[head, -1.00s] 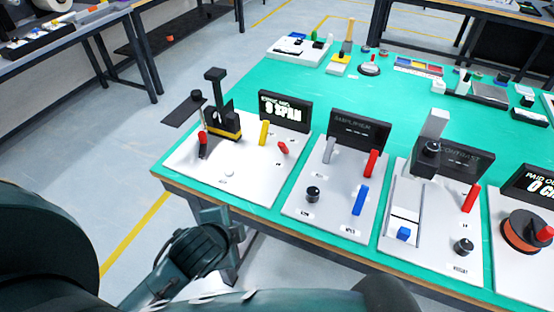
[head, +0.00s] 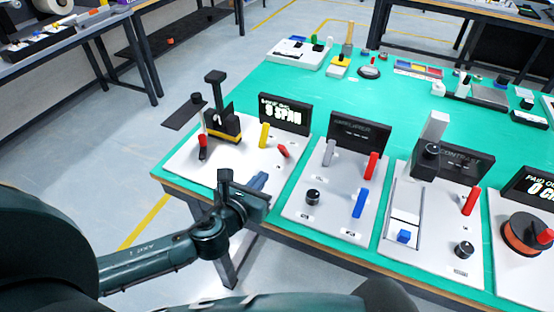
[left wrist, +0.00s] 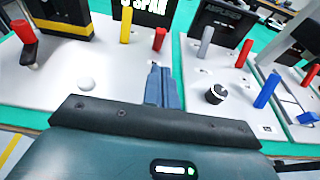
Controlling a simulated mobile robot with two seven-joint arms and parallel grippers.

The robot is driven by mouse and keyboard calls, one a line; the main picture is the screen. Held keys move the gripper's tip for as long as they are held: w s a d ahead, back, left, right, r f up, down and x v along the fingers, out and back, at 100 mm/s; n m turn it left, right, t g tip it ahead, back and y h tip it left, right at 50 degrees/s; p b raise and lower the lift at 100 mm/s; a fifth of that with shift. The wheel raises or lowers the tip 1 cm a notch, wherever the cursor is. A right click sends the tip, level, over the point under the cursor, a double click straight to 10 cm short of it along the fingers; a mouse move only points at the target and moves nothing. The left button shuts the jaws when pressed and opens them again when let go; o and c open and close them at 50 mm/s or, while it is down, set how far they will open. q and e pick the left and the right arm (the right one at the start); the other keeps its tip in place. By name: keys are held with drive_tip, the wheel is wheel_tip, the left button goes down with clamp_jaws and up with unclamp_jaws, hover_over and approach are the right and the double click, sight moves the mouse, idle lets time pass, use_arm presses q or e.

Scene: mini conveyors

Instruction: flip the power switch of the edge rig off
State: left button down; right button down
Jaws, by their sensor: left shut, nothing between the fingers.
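The leftmost rig is a white panel (head: 190,157) with a black display (head: 284,113) ending in "SPAN". No label reading "edge" is legible. It carries a red-capped lever (head: 202,143), a yellow lever (head: 264,135) and a small tilted red lever (head: 283,151); I cannot tell which is the power switch. In the left wrist view the small red lever (left wrist: 159,39) stands just beyond my fingers. My left gripper (head: 260,181) is shut and empty at the panel's front right edge; its blue-grey fingers (left wrist: 160,85) point toward the levers, apart from them. My right gripper is out of view.
To the right stands the amplifier panel (head: 299,210) with grey, red and blue levers and a black knob (head: 313,196). Farther right are the contrast panel (head: 424,257) and a reel rig (head: 519,232).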

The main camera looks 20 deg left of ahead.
use_arm(q)
approach(283, 152)
drive_tip(key=x, duration=0.5)
drive_tip(key=shift+w+f, duration=0.15)
drive_tip(key=shift+f, duration=0.15)
drive_tip(key=shift+w+f, duration=0.1)
drive_tip(key=shift+w, duration=0.3)
drive_tip(key=shift+w, duration=0.15)
